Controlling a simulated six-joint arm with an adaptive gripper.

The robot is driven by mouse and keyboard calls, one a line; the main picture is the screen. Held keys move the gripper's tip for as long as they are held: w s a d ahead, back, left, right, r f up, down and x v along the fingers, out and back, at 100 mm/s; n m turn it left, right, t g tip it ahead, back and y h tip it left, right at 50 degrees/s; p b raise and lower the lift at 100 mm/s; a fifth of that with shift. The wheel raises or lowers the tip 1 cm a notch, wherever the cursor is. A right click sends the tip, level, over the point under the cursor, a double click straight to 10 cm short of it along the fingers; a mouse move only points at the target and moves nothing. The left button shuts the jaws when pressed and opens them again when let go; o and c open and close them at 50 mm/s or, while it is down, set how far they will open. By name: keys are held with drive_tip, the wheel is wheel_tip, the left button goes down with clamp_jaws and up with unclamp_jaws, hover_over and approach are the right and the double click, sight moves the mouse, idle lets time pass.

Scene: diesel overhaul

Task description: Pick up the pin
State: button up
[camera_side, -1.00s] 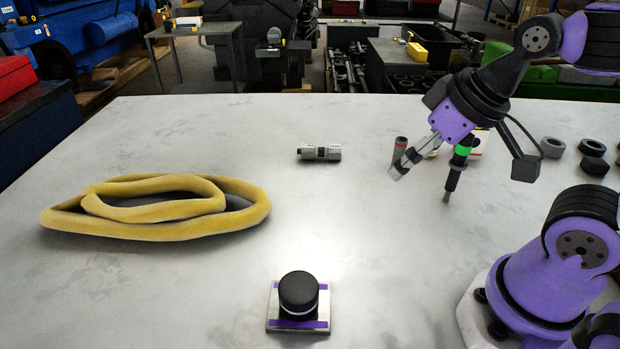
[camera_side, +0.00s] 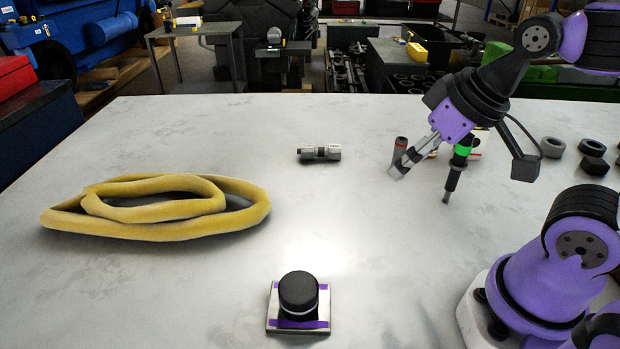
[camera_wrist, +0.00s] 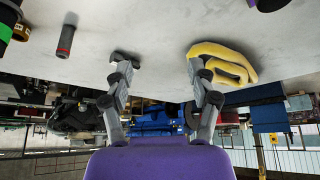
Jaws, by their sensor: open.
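Two small parts could be the pin, and I cannot tell which. One is a grey cylinder with a reddish band near its top (camera_side: 400,146), standing on the table; it shows at the upper left of the wrist view (camera_wrist: 66,40). The other is a stepped grey metal part (camera_side: 319,153), lying farther left; a dark piece by one fingertip in the wrist view (camera_wrist: 124,56) may be it.
A black tool with a green band (camera_side: 458,170) is just right of my gripper. A yellow looped belt or hose (camera_side: 160,230) lies at left. A black capped cylinder (camera_side: 299,292) stands on a small plate in front. The table's middle is clear.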

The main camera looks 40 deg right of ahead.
drive_tip(key=g, duration=0.5)
hover_over(399, 154)
drive_tip(key=shift+m, duration=0.3)
drive_tip(key=f, duration=0.5)
drive_tip(key=shift+w+d, duration=0.2)
drive_tip(key=shift+d, duration=0.05)
drive_tip(key=shift+g, duration=0.3)
drive_tip(key=f, duration=0.3)
drive_tip(key=d+f, duration=0.1)
drive_tip(key=f, duration=0.1)
drive_tip(key=shift+f, duration=0.25)
wheel_tip(399, 154, down, 6)
drive_tip(key=shift+a+r, duration=0.15)
clamp_jaws()
